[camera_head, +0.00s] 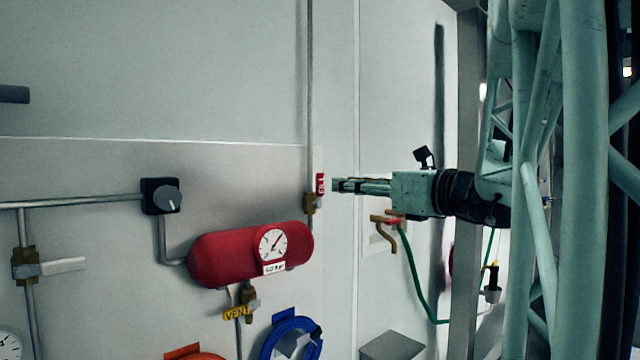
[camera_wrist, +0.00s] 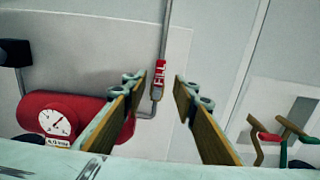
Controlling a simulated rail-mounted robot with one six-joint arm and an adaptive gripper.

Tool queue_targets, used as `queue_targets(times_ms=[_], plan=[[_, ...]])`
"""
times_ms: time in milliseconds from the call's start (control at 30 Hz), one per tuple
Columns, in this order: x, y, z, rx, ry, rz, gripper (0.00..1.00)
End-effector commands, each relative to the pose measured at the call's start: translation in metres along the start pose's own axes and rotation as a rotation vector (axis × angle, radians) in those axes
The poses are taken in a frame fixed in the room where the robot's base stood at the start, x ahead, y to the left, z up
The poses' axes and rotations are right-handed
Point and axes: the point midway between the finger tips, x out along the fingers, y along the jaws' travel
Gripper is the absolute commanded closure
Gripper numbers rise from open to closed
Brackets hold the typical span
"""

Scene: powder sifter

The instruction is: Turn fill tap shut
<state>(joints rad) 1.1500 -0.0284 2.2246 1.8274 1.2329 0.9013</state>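The fill tap has a red handle marked FILL (camera_wrist: 160,74), which stands in line with the vertical pipe in the wrist view. In the head view the red handle (camera_head: 320,184) sits just above a brass valve body (camera_head: 310,203) on the pipe. My gripper (camera_head: 335,186) points left at the handle, its tips a small gap away from it. In the wrist view my gripper (camera_wrist: 155,90) is open, with one finger on each side of the handle's line of sight and nothing held.
A red tank (camera_head: 215,256) with a gauge (camera_head: 272,244) is left of and below the tap. A yellow VENT handle (camera_head: 238,312) is under the tank. A brass tap (camera_head: 384,220) with a green hose (camera_head: 412,283) is below my gripper. A black regulator knob (camera_head: 166,198) is farther left.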

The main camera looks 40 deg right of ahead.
Motion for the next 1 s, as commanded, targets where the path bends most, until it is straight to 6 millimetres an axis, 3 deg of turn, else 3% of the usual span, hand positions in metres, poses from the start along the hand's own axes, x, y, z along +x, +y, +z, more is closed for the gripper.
queue_targets(times_ms=[1000], plan=[[0.083,0.001,0.000,0.001,0.000,0.001,0.74]])
